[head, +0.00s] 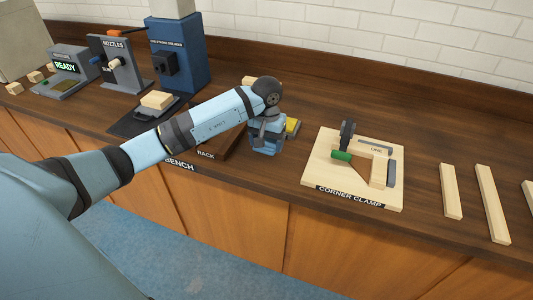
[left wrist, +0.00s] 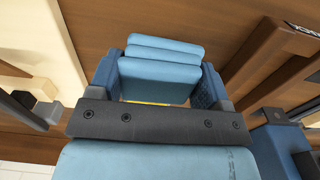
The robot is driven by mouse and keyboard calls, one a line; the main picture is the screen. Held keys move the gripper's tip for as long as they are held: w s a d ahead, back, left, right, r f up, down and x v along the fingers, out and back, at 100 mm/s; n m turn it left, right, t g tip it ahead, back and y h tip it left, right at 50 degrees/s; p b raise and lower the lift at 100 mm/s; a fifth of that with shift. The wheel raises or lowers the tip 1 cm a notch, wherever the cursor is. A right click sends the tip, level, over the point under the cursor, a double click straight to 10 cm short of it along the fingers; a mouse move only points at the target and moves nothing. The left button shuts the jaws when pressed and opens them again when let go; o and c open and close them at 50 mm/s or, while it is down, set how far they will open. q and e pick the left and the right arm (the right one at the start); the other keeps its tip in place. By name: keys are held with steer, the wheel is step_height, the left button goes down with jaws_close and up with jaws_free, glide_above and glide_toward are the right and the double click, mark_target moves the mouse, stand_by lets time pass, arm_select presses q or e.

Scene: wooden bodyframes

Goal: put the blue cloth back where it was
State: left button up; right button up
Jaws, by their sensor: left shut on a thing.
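My left gripper (head: 266,144) is low over the bench, between the rack and the corner clamp board, pointing down. In the left wrist view the blue cloth (left wrist: 158,72) is a folded, layered light-blue bundle between the two fingers, and the gripper is shut on it. In the head view the arm and fingers mostly hide the cloth. I cannot tell whether its underside touches the bench. A yellow block-like thing (head: 292,126) lies just right of and behind the gripper. My right gripper is not in view.
The corner clamp board (head: 313,170) stands close to the right, with wooden strips (head: 492,203) beyond it. The dark rack (head: 236,143) is close on the left. A blue machine (head: 178,55) and the nozzles stand (head: 120,65) are at the back left. Bare bench lies behind the clamp board.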

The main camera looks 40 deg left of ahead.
mark_target(267, 162)
arm_select(q)
step_height(267, 162, down, 6)
steer(key=shift+r, duration=0.25)
steer(key=shift+f, duration=0.2)
steer(key=o, duration=1)
steer(key=shift+c, duration=0.2)
